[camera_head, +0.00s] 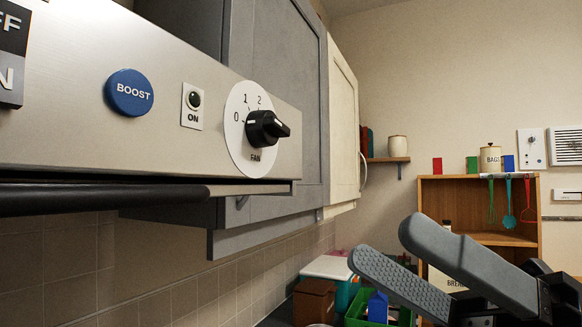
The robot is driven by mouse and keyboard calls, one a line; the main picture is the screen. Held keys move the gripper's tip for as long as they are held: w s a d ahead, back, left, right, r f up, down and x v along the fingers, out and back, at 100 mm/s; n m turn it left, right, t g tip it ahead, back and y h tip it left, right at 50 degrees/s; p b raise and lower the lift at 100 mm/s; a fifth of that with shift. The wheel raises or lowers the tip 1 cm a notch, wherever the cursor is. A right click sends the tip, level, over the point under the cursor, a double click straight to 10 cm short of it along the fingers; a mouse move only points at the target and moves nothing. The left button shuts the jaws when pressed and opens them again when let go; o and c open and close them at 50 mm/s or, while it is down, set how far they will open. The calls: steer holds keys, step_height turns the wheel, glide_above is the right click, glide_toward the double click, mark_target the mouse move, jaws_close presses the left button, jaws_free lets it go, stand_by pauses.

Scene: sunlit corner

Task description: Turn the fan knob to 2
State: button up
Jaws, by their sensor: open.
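The fan knob (264,129) is black and sits on a round white dial plate (240,153) marked 0, 1, 2 and FAN. A white mark on the knob's left side faces the 0. The right part of the dial is hidden behind the knob. The dial is on the right part of a brushed metal hood panel (60,110). My gripper (384,243) is open and empty at the lower right. Its two grey fingers point up and left, below and to the right of the knob, apart from it.
A dark bar (100,196) runs below the panel. Grey cabinets (275,60) stand behind it. A green crate (356,318) and boxes lie below my gripper. Open air separates knob and fingers.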

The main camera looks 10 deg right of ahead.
mark_target(284, 126)
steer(key=shift+w+a+r+n+t+h+p, duration=0.45)
steer(key=shift+w+r+n+t+h, duration=0.6)
steer(key=shift+r+h, duration=1.45)
steer(key=shift+w+a+r+n+t+h+p, duration=0.6)
steer(key=shift+r+t+h, duration=1.05)
steer(key=shift+r, duration=1.55)
steer(key=shift+m, duration=0.35)
steer(key=shift+p+x, duration=0.55)
steer(key=shift+x, duration=2.8)
steer(key=shift+w+d+f, duration=0.1)
steer(key=shift+w, duration=0.05)
jaws_close()
